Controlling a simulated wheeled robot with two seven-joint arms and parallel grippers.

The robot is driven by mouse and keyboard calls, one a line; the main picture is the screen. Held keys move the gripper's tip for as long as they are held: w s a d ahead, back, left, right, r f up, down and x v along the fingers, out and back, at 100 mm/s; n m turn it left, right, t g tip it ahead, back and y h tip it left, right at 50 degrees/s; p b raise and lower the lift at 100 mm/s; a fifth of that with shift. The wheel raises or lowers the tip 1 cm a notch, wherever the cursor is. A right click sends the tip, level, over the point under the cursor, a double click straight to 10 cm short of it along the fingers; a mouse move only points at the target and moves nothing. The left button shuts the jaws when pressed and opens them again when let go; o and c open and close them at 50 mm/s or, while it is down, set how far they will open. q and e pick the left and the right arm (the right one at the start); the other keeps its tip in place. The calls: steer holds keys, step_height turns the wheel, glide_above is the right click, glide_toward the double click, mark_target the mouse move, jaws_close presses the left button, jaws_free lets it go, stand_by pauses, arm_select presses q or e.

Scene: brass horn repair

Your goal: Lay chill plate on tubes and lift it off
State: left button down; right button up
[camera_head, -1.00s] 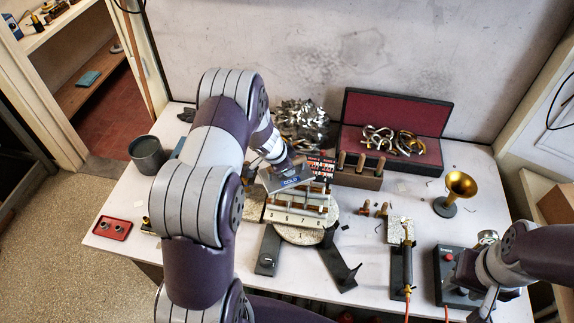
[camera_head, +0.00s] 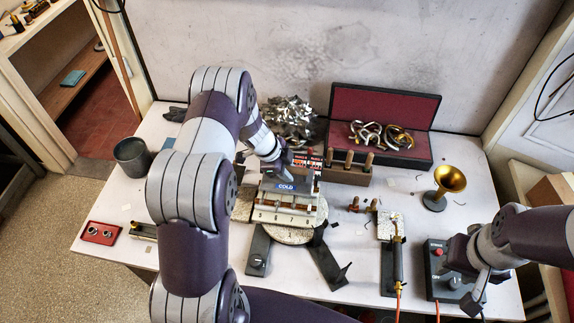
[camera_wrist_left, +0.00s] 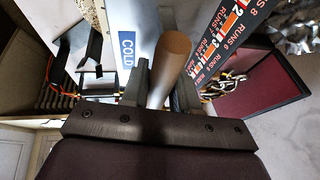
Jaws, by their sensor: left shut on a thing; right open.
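The chill plate (camera_head: 296,187), a grey slab with a blue COLD label, is at the back part of the tube fixture (camera_head: 285,217) in the head view. Brass tubes (camera_head: 284,204) show along its front edge; I cannot tell whether plate and tubes touch. My left gripper (camera_head: 284,171) is shut on the plate's handle. In the left wrist view the brown round handle (camera_wrist_left: 170,65) stands between the fingers, with the plate (camera_wrist_left: 140,20) beyond. My right gripper (camera_head: 474,298) is open and empty at the front right, by the grey control box.
The fixture sits on a round turntable (camera_head: 291,237) with dark legs. A torch (camera_head: 397,262) and the control box (camera_head: 437,262) with a red button lie to the right. A brass bell (camera_head: 449,180), a wooden rack (camera_head: 348,170) and a red-lined case (camera_head: 384,120) stand behind.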

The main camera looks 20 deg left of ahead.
arm_select(q)
step_height(320, 180, down, 6)
steer(key=b, duration=0.2)
steer(key=shift+b, duration=0.4)
steer(key=shift+f, duration=0.2)
steer(key=shift+f, duration=0.3)
steer(key=shift+r, duration=0.1)
stand_by(0.9)
step_height(320, 180, up, 8)
steer(key=p, duration=0.8)
steer(key=shift+f, duration=0.2)
steer(key=shift+r, duration=0.65)
